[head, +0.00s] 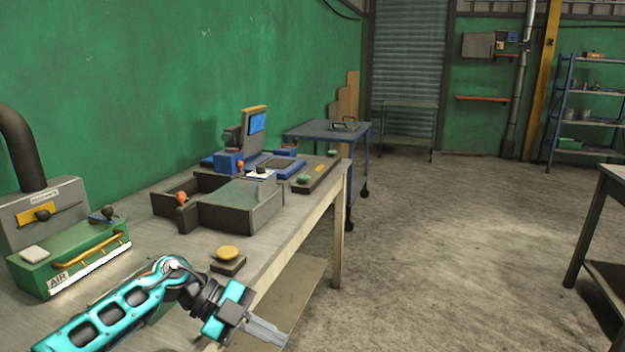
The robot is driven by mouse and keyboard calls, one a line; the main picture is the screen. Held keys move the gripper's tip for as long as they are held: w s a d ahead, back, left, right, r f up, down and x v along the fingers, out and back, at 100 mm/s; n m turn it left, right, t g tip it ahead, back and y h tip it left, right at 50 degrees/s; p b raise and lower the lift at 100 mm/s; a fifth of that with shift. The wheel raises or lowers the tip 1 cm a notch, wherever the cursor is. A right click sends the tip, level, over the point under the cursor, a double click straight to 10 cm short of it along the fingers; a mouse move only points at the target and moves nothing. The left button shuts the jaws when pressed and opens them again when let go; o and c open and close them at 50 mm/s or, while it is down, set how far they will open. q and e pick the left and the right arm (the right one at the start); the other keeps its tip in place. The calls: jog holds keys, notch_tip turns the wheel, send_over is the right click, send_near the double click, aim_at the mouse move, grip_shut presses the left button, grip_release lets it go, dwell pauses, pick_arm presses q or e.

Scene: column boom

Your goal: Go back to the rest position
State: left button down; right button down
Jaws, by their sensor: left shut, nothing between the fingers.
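My left gripper (266,333) is at the lower middle of the head view, at the end of my teal arm that comes in from the left. Its grey fingers are shut with nothing between them. They point right and slightly down, past the front edge of the workbench (318,218). The gripper is apart from the things on the bench. My right gripper is not in the view.
On the bench are a green box with a yellow handle (72,258), a yellow button on a dark base (228,255), a dark tray (235,208) and a blue device with a screen (256,130). A blue cart (320,129) stands behind.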

pick_arm(q)
jog(key=s+d+n+t+h, duration=0.3)
jog(key=d+n+t+h, duration=0.15)
jog(key=d+h, duration=0.2)
jog(key=s+a+f+n+t+y, duration=0.3)
jog(key=a+f+n+t+y, duration=0.55)
jog(key=n+t, duration=0.55)
jog(key=s+a+f+n+g+y, duration=0.6)
jog(key=s+f, duration=0.4)
jog(key=s, duration=0.3)
jog(key=a+y, duration=0.1)
jog(key=a, duration=0.1)
jog(key=shift+s+a+y, duration=0.3)
jog(key=shift+a+y, duration=0.05)
jog(key=shift+y, duration=0.05)
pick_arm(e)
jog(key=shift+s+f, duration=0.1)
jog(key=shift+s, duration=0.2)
pick_arm(q)
jog(key=shift+f, duration=0.1)
